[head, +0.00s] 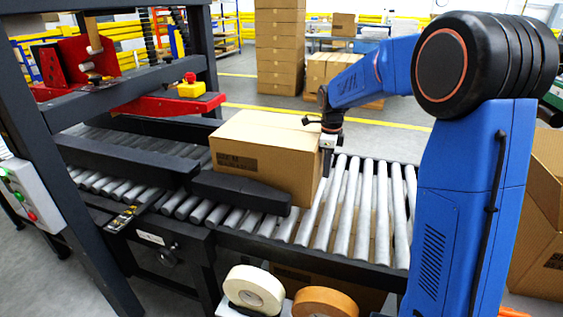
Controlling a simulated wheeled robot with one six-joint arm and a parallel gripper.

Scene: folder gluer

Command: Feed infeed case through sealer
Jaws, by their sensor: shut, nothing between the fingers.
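The infeed case (265,155), a closed brown cardboard box, sits upright on the roller conveyor (345,235) near the sealer's entry. The sealer (95,118) stands at the left, with a dark frame and red head parts. Black side guides run along its bed, and the near guide (240,192) covers the lower front of the case. My gripper (327,165) is shut and empty at the right end of the case, pointing down. It appears against or very close to that end; I cannot tell if it touches. The fingertips are small and partly unclear.
A yellow box with a red button (190,87) sits on the sealer's red arm. Two tape rolls (255,290) stand below the conveyor's near side. Stacked cartons (280,45) stand behind, and an open carton (540,220) is at the right. The rollers right of the case are clear.

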